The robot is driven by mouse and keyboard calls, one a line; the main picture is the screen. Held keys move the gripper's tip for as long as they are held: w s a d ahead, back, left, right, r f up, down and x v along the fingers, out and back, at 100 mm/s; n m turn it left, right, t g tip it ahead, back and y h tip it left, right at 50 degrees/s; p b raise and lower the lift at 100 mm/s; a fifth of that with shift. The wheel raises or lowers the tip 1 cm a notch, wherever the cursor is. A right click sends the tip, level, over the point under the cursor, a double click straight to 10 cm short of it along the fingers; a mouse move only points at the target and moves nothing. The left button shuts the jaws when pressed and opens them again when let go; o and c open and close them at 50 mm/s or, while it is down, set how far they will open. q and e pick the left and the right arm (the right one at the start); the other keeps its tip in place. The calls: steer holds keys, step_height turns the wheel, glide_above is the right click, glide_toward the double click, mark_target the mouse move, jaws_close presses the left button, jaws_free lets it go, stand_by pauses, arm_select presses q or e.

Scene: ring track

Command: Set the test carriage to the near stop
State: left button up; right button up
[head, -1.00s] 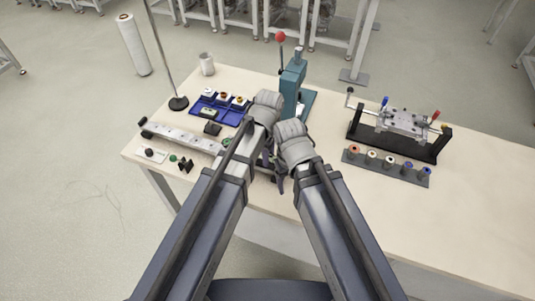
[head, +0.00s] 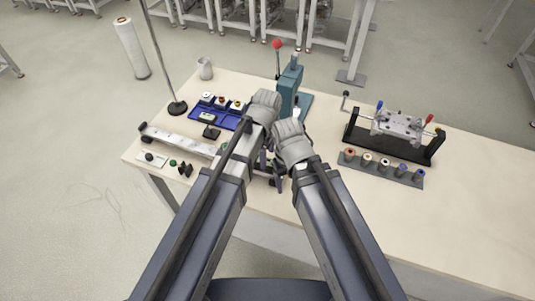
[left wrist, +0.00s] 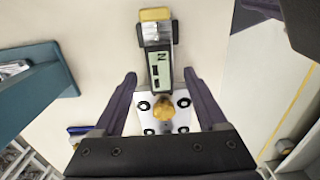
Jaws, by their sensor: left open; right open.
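In the left wrist view, a pale plate (left wrist: 181,106) with dark screws and a yellow knob (left wrist: 164,110) lies between my left fingers; it looks like the test carriage, but I cannot be sure. A gauge (left wrist: 159,74) with an "N" display and a yellow end stands just beyond it. My left gripper (left wrist: 160,77) is open, a finger on each side, apparently not touching the knob. In the head view my left gripper (head: 264,160) is mostly hidden by my arms at the right end of a pale rail (head: 180,140). My right gripper (head: 279,182) is beside it, largely hidden, open.
A teal press (head: 290,88) with a red-knobbed lever stands behind my grippers. A blue tray (head: 228,119) and a stand base (head: 177,107) are at back left. A black-framed crank fixture (head: 398,125) and a spool rack (head: 383,169) stand right. The front-right tabletop is clear.

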arm_select(q)
step_height(320, 180, up, 5)
steer(key=p, duration=0.4)
steer(key=shift+r, duration=0.1)
arm_select(e)
step_height(320, 180, up, 5)
steer(key=shift+r, duration=0.1)
